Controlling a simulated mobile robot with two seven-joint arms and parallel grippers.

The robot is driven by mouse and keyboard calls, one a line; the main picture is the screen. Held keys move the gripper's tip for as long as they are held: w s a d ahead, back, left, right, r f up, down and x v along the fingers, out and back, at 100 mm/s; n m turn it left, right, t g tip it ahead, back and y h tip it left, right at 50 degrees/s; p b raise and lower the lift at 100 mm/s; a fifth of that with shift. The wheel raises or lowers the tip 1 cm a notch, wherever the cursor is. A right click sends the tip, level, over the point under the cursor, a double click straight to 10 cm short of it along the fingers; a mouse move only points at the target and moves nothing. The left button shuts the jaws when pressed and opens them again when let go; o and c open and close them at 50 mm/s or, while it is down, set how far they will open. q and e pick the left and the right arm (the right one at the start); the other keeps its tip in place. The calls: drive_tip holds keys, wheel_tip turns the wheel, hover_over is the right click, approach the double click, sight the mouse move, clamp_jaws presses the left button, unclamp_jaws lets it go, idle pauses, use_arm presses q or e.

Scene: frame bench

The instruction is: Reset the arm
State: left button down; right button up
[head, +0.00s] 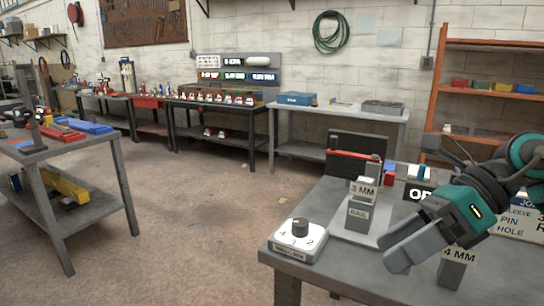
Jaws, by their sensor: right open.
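My right arm comes in from the right edge in teal and black. Its gripper (391,254) is open and empty, with grey fingers pointing left and down above the bench (345,272). My left gripper does not show.
A white dial box with a black knob (300,236) sits at the bench's left corner. A dark upright panel with a red bar (355,152) stands behind. An orange shelf (490,91) is at the back right.

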drive_tip(key=w+a+m+t+y, duration=0.1)
drive_tip(key=a+m+t+y, duration=0.2)
drive_tip(key=a+m+y, duration=0.6)
drive_tip(key=d+f+m+t+h, duration=0.3)
drive_tip(key=f+m+t+h, duration=0.15)
drive_tip(key=f+m, duration=0.45)
drive_tip(key=d+f+m+t+h+p, duration=0.15)
drive_tip(key=f+m+t+h, duration=0.25)
drive_tip(key=f+m+h, duration=0.55)
drive_tip(key=d+f+m+t+h, duration=0.1)
drive_tip(key=d+f+m+t, duration=0.4)
drive_tip(key=m, duration=0.8)
drive_tip(key=s+a+f+m+g+h, duration=0.1)
drive_tip(key=s+f+m+g, duration=0.3)
drive_tip(key=s+f, duration=0.6)
wheel_tip(320, 180, down, 3)
drive_tip(key=shift+s+a+r+m+g+h, duration=0.15)
drive_tip(key=shift+m+g+h, duration=0.2)
drive_tip(key=shift+g+h, duration=0.45)
